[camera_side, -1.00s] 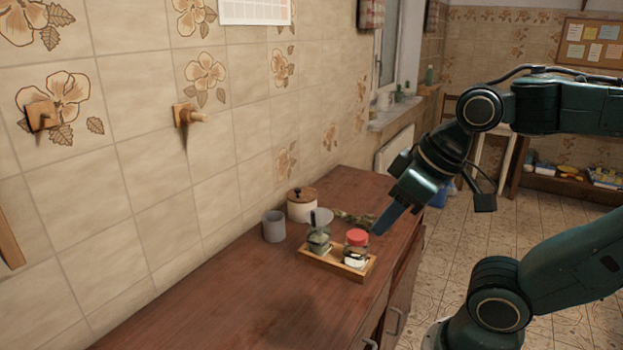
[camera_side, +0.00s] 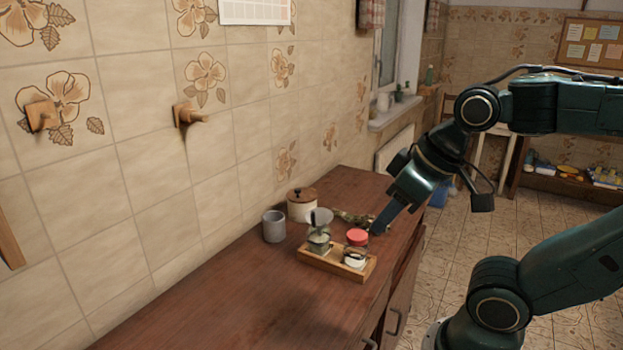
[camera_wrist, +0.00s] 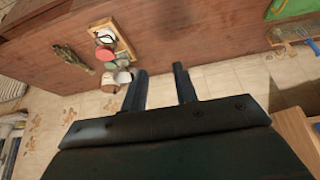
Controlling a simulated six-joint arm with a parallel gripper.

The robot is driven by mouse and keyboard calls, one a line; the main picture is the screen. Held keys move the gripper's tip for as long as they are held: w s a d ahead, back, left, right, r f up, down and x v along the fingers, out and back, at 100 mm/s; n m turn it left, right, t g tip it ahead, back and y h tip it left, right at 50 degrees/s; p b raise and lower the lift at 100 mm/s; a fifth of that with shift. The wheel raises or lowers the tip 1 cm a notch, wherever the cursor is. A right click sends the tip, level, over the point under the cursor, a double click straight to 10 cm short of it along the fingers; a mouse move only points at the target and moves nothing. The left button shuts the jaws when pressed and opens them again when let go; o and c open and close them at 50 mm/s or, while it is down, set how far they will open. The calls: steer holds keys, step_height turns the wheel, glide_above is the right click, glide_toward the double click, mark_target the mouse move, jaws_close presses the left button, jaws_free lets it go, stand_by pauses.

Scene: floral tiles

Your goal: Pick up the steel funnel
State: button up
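The steel funnel (camera_side: 320,215) sits with its grey cone in the top of a glass jar (camera_side: 319,240). That jar stands at the left end of a small wooden tray (camera_side: 333,264). A red-lidded jar (camera_side: 356,240) stands at the tray's right end. My gripper (camera_side: 379,228) is low beside the red-lidded jar, to the right of the funnel and apart from it. In the wrist view my gripper (camera_wrist: 160,75) has its two fingers spread with nothing between them. The wooden tray (camera_wrist: 122,35) is up and left there; I cannot make out the funnel clearly.
A grey cup (camera_side: 273,227) and a lidded crock (camera_side: 301,205) stand left of and behind the tray. A bundle of dried herbs (camera_side: 352,218) lies behind it. The near part of the wooden counter (camera_side: 230,310) is clear; the tiled wall borders it.

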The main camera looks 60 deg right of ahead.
steer(key=w+d+f+m, duration=0.2)
steer(key=w+d+m, duration=0.3)
steer(key=d+m, duration=0.2)
steer(key=w+d+f+m+t, duration=0.1)
steer(key=w+d+f+m, duration=0.2)
steer(key=m, duration=0.9)
steer(key=w+d, duration=0.3)
steer(key=d, duration=0.2)
steer(key=shift+h, duration=0.4)
steer(key=shift+w+d+f, duration=0.1)
steer(key=shift+f, duration=0.05)
glide_toward(330, 220)
steer(key=shift+x, duration=1.85)
steer(key=shift+w+f, duration=0.25)
steer(key=shift+f, duration=0.15)
steer(key=shift+x, duration=2.55)
